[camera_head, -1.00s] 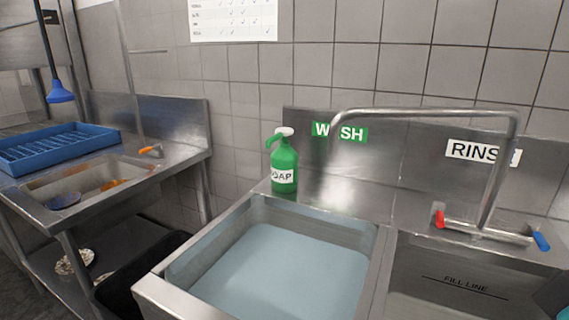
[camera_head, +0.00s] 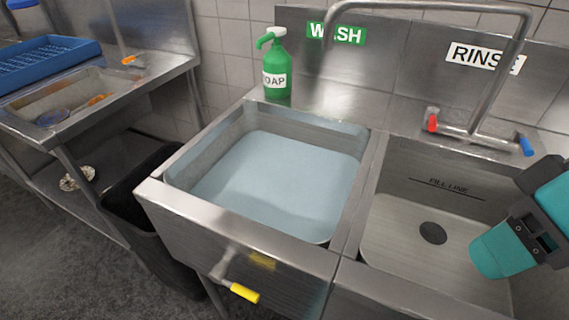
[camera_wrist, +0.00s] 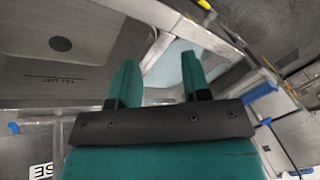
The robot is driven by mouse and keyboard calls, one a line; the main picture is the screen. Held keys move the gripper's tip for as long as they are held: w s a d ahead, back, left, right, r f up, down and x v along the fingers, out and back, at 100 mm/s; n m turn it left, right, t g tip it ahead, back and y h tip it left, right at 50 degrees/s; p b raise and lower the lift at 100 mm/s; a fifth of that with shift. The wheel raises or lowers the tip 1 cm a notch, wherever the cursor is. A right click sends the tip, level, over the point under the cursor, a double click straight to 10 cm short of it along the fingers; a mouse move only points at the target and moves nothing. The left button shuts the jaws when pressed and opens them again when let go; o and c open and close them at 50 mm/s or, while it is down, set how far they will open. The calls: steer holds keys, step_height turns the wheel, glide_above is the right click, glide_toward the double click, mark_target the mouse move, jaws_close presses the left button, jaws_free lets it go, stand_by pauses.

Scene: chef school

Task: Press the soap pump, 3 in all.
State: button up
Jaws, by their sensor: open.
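The green soap bottle (camera_head: 277,72) stands upright on the back left ledge of the wash sink, with a white label reading "SOAP" partly seen. Its pump head (camera_head: 268,37) is green and points to the left. My gripper (camera_head: 492,262) is at the right of the head view, over the rinse basin, well apart from the bottle. In the wrist view my gripper (camera_wrist: 155,80) shows two teal fingers spread apart with nothing between them. The bottle is not seen in the wrist view.
The wash basin (camera_head: 150,188) holds bluish water. A metal faucet (camera_head: 505,72) with red and blue handles arches over the sinks. A yellow-handled lever (camera_head: 243,292) sticks out in front. A blue rack (camera_head: 45,66) sits on the left counter.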

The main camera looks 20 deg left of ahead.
jaws_close()
stand_by(1.5)
